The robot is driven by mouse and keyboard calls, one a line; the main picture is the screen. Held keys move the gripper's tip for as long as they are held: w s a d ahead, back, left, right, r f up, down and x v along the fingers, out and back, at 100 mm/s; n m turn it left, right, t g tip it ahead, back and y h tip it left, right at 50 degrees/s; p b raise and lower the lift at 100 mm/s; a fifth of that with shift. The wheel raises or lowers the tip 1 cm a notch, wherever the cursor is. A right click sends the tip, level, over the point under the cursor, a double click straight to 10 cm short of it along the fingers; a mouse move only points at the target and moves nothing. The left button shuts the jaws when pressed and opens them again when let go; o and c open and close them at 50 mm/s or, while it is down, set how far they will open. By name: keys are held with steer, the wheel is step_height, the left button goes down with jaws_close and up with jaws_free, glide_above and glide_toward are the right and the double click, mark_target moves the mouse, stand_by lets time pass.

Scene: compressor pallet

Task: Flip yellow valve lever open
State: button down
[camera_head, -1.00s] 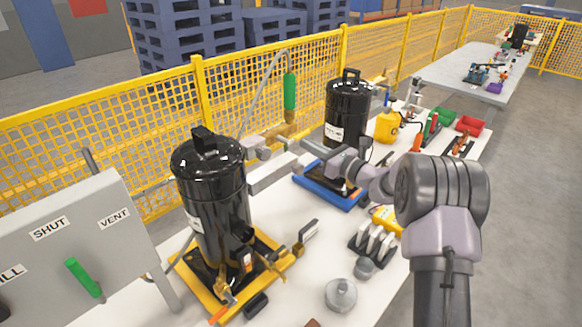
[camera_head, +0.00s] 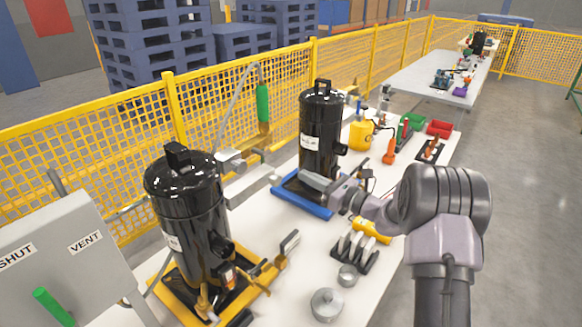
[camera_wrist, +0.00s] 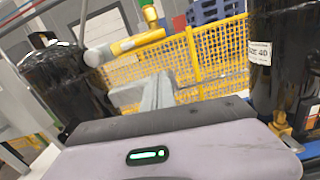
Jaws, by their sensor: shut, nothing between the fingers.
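My gripper (camera_head: 314,182) is shut and empty, in front of the lower part of the far black compressor (camera_head: 319,128). In the wrist view its grey fingers (camera_wrist: 157,92) point away between two black cylinders. A yellow bar-shaped part (camera_wrist: 137,42) with a pale round end shows beyond and above the fingers, below a green handle (camera_wrist: 150,14). I cannot tell whether it is the valve lever. No yellow lever is clearly readable in the head view.
The near compressor stands on a yellow pallet (camera_head: 262,277), the far one on a blue pallet (camera_head: 292,202). A grey panel (camera_head: 60,235) is at the left. A rack (camera_head: 355,253) and metal weights (camera_head: 327,304) stand on the bench. Yellow fencing (camera_head: 120,145) runs behind.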

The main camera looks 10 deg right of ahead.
steer(key=shift+v, duration=1.4)
